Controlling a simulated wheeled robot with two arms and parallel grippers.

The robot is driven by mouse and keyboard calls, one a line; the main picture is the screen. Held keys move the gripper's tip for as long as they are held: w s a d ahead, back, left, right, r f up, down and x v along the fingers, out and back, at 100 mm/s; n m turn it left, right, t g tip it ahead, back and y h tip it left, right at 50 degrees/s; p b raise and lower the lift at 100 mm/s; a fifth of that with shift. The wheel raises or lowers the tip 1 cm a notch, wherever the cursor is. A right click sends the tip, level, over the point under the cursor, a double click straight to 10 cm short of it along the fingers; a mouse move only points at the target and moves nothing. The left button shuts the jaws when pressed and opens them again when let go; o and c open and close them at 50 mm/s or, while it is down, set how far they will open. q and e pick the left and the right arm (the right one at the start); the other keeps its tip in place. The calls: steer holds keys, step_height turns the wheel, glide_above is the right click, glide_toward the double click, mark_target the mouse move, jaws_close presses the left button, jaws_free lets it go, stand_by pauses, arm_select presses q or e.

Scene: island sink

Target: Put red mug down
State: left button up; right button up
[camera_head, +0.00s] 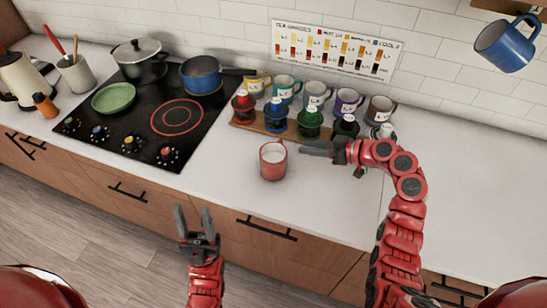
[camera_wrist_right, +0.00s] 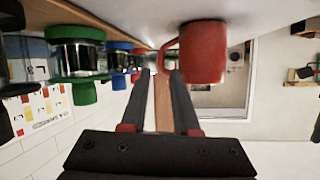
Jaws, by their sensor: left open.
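The red mug (camera_head: 272,162) stands upright on the white counter right of the cooktop, and its inside looks pale. My left gripper (camera_head: 193,212) is open and empty in front of the counter's front edge.
A wooden rack (camera_head: 262,126) with several coloured-lid jars stands behind the mug, with several mugs behind it. The cooktop (camera_head: 150,128) holds a pot, a blue pan and a green plate. A blue mug (camera_head: 506,44) hangs upper right. Counter at the right is clear.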

mark_target(281, 145)
steer(key=p+x, duration=0.1)
steer(key=x, duration=0.4)
steer(key=shift+w+a+p, duration=0.1)
steer(key=shift+a+p, duration=0.05)
steer(key=shift+p, duration=0.25)
steer(key=p+x, duration=0.2)
steer(key=x, duration=0.2)
steer(key=shift+a+r+p, duration=0.1)
steer(key=shift+p, duration=0.3)
steer(key=shift+a+f, duration=0.3)
steer(key=shift+f, duration=0.05)
jaws_close()
stand_by(0.4)
